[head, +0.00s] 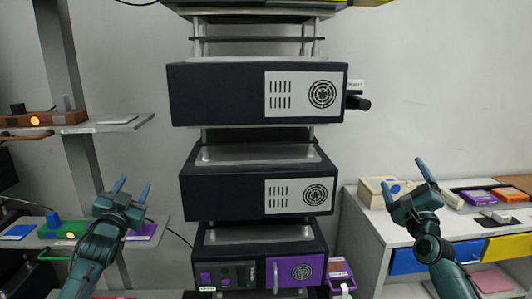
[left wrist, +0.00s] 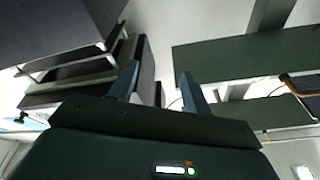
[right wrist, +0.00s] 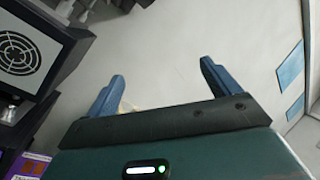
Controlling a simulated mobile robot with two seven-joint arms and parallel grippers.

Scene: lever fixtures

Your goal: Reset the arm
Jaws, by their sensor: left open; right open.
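My left gripper (head: 131,191) is open and empty, raised in front of the left shelf in the head view. Its two blue fingers stand apart in the left wrist view (left wrist: 158,82). My right gripper (head: 406,180) is open and empty, raised in front of the white cabinet at the right. Its fingers are also spread in the right wrist view (right wrist: 160,85). Neither gripper touches anything that I can see. A dark lever-like handle (head: 358,102) sticks out at the right side of the upper dark unit (head: 215,95), below a small white label.
A rack of stacked dark units stands in the middle, with a purple-fronted unit (head: 296,272) at the bottom. Left shelves (head: 100,124) hold small devices. The white cabinet (head: 366,222) at the right carries boxes and has coloured drawers. Space between the rack and each gripper looks free.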

